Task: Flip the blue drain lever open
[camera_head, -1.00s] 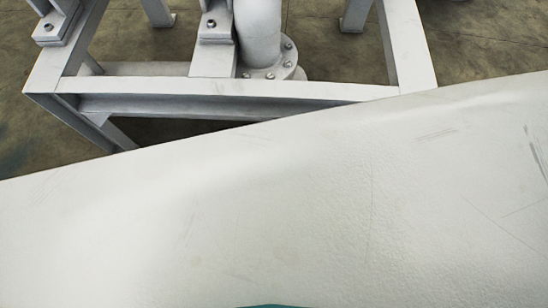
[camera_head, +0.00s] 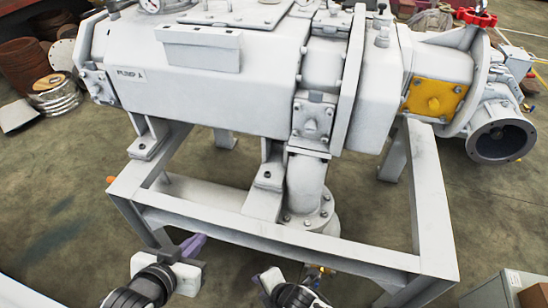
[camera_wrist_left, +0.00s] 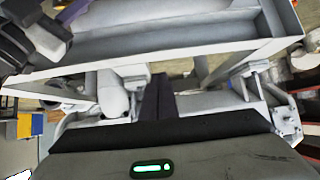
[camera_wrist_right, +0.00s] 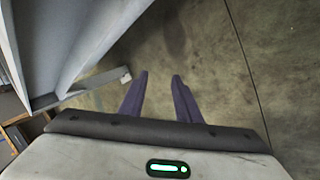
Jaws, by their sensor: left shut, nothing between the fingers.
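I cannot make out the blue drain lever clearly in any view. A small brass-yellow fitting (camera_head: 319,271) shows low at the front of the pump frame, just right of my right gripper, partly hidden. My left gripper (camera_head: 193,244) is in front of the frame's front beam, and its dark fingers (camera_wrist_left: 157,98) are together with nothing between them. My right gripper (camera_head: 257,279) is lower and further right, near the front beam. Its two purple fingers (camera_wrist_right: 159,95) stand apart in the right wrist view, with only floor between them.
A grey pump (camera_head: 210,90) marked PUMP A stands on a metal frame (camera_head: 290,237). An orange knob (camera_head: 111,180) is at the frame's left end.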

